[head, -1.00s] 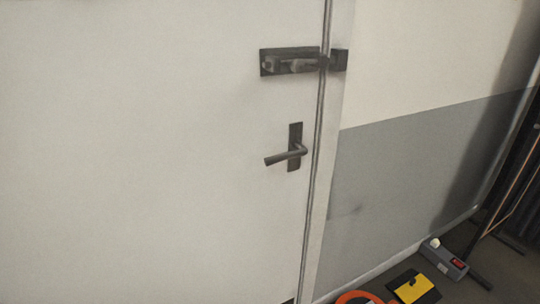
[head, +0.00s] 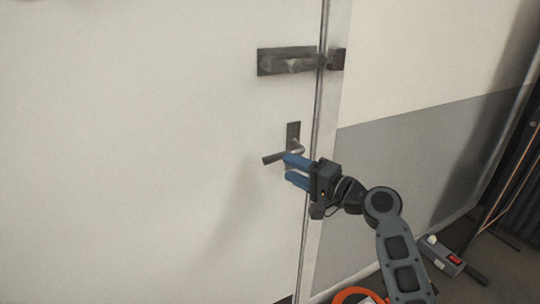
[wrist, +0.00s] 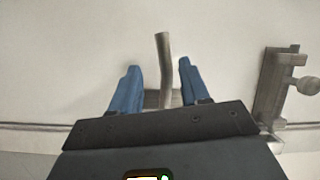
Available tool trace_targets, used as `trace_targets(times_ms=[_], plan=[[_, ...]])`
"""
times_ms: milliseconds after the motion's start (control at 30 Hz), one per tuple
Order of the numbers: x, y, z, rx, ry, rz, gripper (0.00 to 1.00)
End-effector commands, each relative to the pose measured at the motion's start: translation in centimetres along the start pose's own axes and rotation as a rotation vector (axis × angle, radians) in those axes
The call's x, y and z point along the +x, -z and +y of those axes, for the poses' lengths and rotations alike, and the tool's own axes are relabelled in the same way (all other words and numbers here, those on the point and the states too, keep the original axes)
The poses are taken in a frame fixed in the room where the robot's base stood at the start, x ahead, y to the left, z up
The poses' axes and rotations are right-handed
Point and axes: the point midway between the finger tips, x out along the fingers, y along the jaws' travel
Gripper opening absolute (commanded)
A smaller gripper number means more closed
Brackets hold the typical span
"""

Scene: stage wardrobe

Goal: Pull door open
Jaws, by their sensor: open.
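The pale door (head: 150,150) fills the left of the head view and looks shut against its frame. Its dark lever handle (head: 272,159) points left from an upright plate. My gripper (head: 288,169) is open at the handle, with its blue fingers pointing left and partly hiding the lever and plate. In the wrist view the lever (wrist: 163,60) stands between the two spread fingers (wrist: 157,90), with a gap on each side. A dark slide bolt (head: 288,62) sits above the handle, next to a keeper (head: 337,59) on the frame. It also shows in the wrist view (wrist: 275,85).
A grey and cream wall (head: 410,165) runs right of the door frame. On the floor at lower right are a grey box with a red switch (head: 442,256) and an orange ring (head: 355,295). Dark rack-like parts stand at the right edge. The door face is otherwise clear.

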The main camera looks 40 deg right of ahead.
Motion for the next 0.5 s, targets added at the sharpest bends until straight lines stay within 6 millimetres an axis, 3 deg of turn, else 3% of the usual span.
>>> trace_targets(times_ms=[167, 500], plan=[[1.1, 0.5, -0.7, 0.015, 0.016, -0.006, 0.46], [6.1, 0.4, -0.8, 0.014, 0.015, -0.005, 0.46]])
